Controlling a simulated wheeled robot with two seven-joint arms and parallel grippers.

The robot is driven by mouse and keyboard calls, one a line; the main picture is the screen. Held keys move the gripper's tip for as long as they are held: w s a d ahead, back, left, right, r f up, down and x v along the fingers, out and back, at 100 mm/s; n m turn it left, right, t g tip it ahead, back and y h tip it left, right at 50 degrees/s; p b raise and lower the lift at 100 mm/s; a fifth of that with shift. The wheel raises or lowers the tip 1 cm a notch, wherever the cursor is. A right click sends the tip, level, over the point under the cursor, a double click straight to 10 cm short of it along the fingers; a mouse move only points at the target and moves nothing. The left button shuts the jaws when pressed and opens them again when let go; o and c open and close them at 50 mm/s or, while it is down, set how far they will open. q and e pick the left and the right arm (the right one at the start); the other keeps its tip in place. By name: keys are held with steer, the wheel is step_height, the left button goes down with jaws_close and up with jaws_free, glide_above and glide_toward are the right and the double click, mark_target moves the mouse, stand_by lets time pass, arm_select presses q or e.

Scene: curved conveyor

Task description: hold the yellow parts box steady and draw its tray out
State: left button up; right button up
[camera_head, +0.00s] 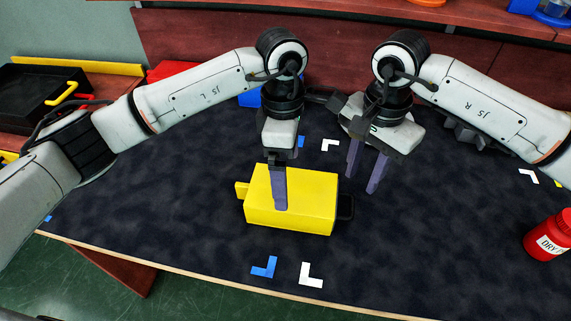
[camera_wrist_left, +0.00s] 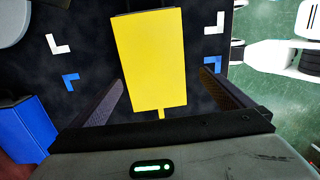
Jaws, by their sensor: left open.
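The yellow parts box (camera_head: 310,190) lies on the dark mat, with a yellow tab at its left end and a black handle (camera_head: 346,207) at its right end. My left gripper (camera_head: 280,206) is over the box, pointing down. In the left wrist view its open fingers (camera_wrist_left: 163,80) stand apart on either side of the yellow box (camera_wrist_left: 150,50). In the head view one finger hides the other, and contact cannot be told. My right gripper (camera_head: 362,185) is open and empty, above and behind the handle. The tray inside is hidden.
A red bottle (camera_head: 549,236) stands at the right edge. White and blue corner marks (camera_head: 311,275) lie on the mat in front of the box. A blue bin (camera_head: 250,98) is behind my left arm. A black case (camera_head: 45,95) sits at the far left.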

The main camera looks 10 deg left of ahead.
mark_target(305, 201)
arm_select(q)
steer(key=shift+w+a+y, duration=0.15)
steer(key=shift+w+y, duration=0.1)
steer(key=shift+y, duration=0.05)
steer(key=shift+f+t, duration=0.2)
steer(key=shift+t, duration=0.1)
step_height(305, 201, down, 10)
steer(key=shift+w+r, duration=0.1)
steer(key=c, duration=1.1)
stand_by(0.3)
